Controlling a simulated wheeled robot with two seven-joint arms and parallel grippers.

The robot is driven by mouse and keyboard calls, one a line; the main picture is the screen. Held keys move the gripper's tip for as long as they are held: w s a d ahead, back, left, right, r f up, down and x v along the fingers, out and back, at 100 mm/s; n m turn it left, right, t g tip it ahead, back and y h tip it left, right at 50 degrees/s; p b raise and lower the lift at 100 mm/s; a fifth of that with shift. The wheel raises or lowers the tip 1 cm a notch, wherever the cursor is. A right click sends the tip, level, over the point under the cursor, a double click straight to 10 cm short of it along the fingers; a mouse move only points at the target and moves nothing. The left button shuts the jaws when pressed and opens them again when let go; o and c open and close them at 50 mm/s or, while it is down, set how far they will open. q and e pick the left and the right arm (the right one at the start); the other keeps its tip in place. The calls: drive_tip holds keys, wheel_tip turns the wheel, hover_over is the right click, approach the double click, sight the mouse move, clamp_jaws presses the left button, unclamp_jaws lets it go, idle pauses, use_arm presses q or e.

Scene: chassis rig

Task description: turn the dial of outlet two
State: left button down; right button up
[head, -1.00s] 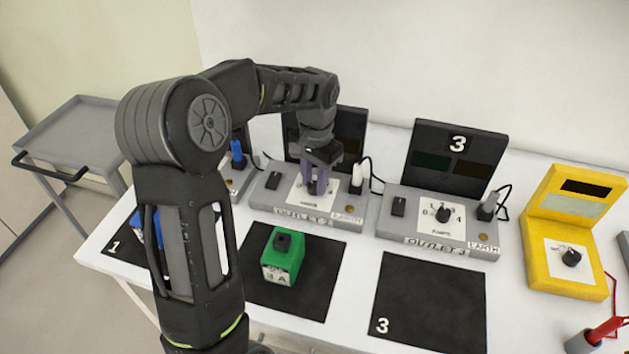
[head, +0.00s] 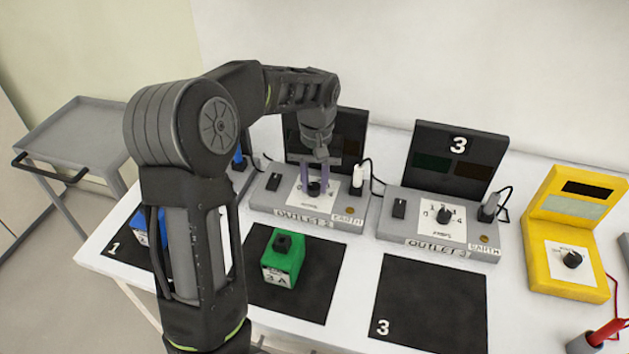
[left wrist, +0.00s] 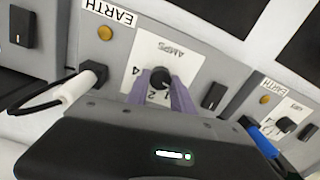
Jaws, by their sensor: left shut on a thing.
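Outlet two (head: 262,200) is a grey box with a dark upright panel behind it. Its black dial (head: 314,189) sits on a white AMPS plate. My left gripper (head: 315,180) points down over it, purple fingers on either side of the dial. In the left wrist view the dial (left wrist: 160,78) shows between the fingertips (left wrist: 161,80), and the gripper is shut on it. The plate's numbers are partly hidden by the fingers, and I cannot read the dial's setting. My right gripper is not in view.
A white plug (head: 358,180) with a black cord stands right of the dial, and a black switch (head: 273,181) left of it. Outlet three (head: 385,228) and a yellow meter (head: 562,277) stand to the right. A green block (head: 283,262) is in front; black mat three (head: 430,300) is empty.

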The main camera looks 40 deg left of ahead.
sight(315, 185)
use_arm(q)
drive_tip(key=c, duration=1.1)
unclamp_jaws()
drive_tip(key=shift+r, duration=0.1)
wheel_tip(315, 185, up, 8)
drive_tip(key=shift+d+f, duration=0.1)
drive_tip(key=shift+f, duration=0.05)
drive_tip(key=shift+f, duration=0.1)
